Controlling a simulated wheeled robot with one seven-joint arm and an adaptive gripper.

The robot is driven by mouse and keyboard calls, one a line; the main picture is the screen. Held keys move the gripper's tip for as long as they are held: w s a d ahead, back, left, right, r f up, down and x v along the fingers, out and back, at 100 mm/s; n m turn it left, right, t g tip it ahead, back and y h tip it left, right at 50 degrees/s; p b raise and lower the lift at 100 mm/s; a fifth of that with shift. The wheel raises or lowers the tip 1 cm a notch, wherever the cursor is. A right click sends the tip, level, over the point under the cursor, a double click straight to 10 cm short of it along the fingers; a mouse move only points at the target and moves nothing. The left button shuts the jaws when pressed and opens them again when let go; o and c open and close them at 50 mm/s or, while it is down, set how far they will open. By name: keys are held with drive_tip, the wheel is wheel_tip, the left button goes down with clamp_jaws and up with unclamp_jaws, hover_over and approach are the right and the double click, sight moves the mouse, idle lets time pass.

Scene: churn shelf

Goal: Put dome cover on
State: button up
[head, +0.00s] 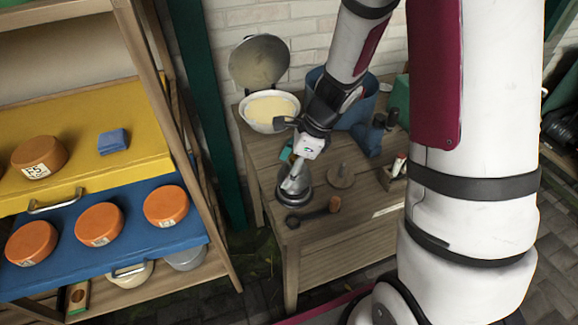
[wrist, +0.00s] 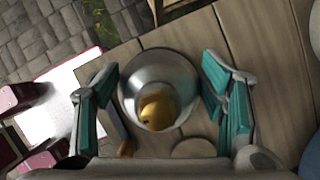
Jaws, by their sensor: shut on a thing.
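A shiny metal dome cover (wrist: 178,70) sits between the two teal-padded fingers of my gripper (wrist: 160,84) in the wrist view. A golden round part shows near its middle; I cannot tell if it is a knob or something inside. In the head view my gripper (head: 295,170) points down over the near left part of the wooden table (head: 262,160), shut on the silvery metal piece.
A wooden disc with a peg (head: 341,178) stands just right. A dark tool with an orange end (head: 312,214) lies in front. A bowl of pale cream (head: 271,110), a leaning round lid (head: 259,62) and a blue tub (head: 355,112) stand behind. A shelf with orange wheels (head: 99,223) is left.

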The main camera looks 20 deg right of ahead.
drive_tip(key=shift+f+b, duration=0.9)
drive_tip(key=shift+f, duration=0.2)
drive_tip(key=o, duration=1.4)
drive_tip(key=shift+o, duration=0.7)
drive_tip(key=shift+o, duration=0.8)
drive_tip(key=shift+r, duration=0.1)
drive_tip(key=shift+r+p, duration=2.65)
drive_tip(key=shift+r, duration=0.1)
drive_tip(key=shift+r+p, duration=0.9)
drive_tip(key=shift+r, duration=0.3)
